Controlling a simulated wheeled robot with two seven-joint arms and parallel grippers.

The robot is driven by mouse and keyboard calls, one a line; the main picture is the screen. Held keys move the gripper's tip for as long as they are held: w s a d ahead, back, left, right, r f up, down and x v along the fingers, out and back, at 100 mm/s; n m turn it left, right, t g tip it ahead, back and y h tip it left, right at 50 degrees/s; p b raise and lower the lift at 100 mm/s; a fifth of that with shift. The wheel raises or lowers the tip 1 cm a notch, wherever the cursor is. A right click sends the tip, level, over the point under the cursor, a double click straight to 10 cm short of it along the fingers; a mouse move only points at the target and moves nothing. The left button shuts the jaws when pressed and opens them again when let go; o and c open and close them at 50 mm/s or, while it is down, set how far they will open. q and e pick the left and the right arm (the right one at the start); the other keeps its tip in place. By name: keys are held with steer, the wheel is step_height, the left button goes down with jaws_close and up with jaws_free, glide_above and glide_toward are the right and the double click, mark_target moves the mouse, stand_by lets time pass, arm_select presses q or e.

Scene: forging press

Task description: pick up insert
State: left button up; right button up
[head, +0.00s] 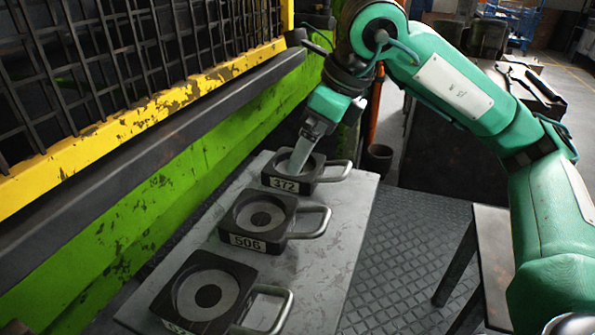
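Three dark square inserts with round grey recesses and metal loop handles stand in a row on a grey table (343,240). The far insert (278,183) is labelled 372, the middle insert (240,227) 506, and the near insert (170,290) has a label cut off by the picture's bottom edge. My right gripper (295,168) points down at the far insert, its fingertips over or in the round recess. I cannot tell whether they touch it or whether the fingers are apart. My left gripper is not in view.
A green press frame with a yellow bar (150,110) and dark mesh guard runs along the left of the table. A dark bench (455,140) with tools (525,80) stands behind at right. Another metal table (495,255) stands at right, with chequered floor (420,270) between.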

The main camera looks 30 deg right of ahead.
mark_target(301, 171)
steer(key=x, duration=0.4)
steer(key=shift+s+a+f+b, duration=0.1)
steer(key=shift+a+f+b, duration=0.05)
steer(key=shift+f+b, duration=0.2)
steer(key=c, duration=1.8)
steer(key=shift+r, duration=0.15)
steer(key=shift+c, duration=0.8)
